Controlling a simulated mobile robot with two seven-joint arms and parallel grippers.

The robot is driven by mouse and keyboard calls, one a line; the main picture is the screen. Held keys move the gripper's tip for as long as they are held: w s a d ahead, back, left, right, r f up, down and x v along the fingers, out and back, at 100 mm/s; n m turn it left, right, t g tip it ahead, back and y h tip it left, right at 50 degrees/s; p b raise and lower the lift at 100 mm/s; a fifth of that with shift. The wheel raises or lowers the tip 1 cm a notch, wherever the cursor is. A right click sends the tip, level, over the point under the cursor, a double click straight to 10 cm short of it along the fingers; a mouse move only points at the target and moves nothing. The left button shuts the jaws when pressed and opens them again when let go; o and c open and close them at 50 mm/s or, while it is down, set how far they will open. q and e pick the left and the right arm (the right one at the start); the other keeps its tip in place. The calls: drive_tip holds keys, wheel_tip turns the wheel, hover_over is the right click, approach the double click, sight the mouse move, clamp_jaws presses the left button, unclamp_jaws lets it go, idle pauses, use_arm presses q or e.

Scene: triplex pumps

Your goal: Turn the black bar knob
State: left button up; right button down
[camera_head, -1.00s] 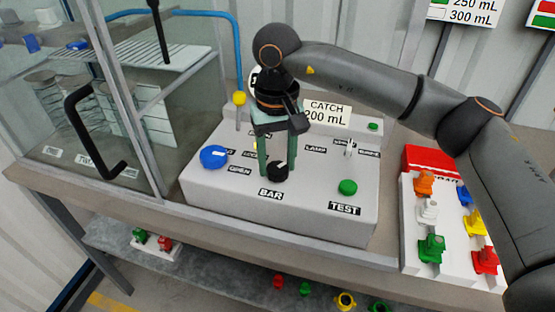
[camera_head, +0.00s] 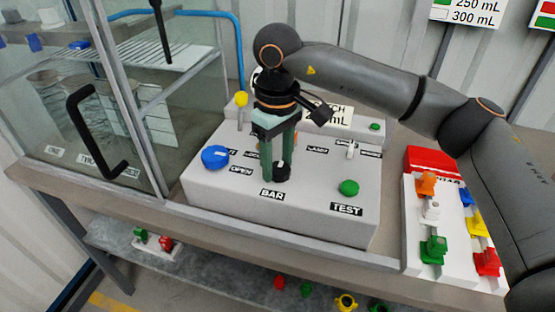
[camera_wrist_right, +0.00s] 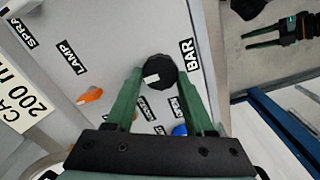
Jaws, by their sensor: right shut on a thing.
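The black bar knob (camera_head: 283,172) stands on the light grey console (camera_head: 225,190), just behind the BAR label (camera_head: 272,193). My right gripper (camera_head: 276,173) points down with its green fingers shut on this knob and partly hides it. In the right wrist view the knob (camera_wrist_right: 158,72) sits between the two fingertips, with a white mark on its face, next to the BAR label. My left gripper (camera_wrist_right: 262,37) shows only in the right wrist view, at the top right, away from the console. Its two green fingers are apart with nothing seen between them.
A blue knob (camera_head: 215,157), a green TEST button (camera_head: 348,187) and a yellow-topped post (camera_head: 240,99) stand around the knob. A glass cabinet (camera_head: 125,120) is at left. A rack of coloured valves (camera_head: 432,250) is at right.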

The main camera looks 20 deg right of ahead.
sight(277, 167)
idle(0.3)
drive_tip(key=shift+c, duration=1.3)
unclamp_jaws()
drive_tip(key=shift+r, duration=0.1)
use_arm(q)
drive_tip(key=shift+s+a+r+p, duration=0.15)
drive_tip(key=shift+a+r+p, duration=0.1)
drive_tip(key=shift+a+p, duration=0.3)
use_arm(e)
wheel_tip(277, 167, up, 12)
drive_tip(key=shift+r, duration=0.2)
use_arm(q)
drive_tip(key=shift+d, duration=0.1)
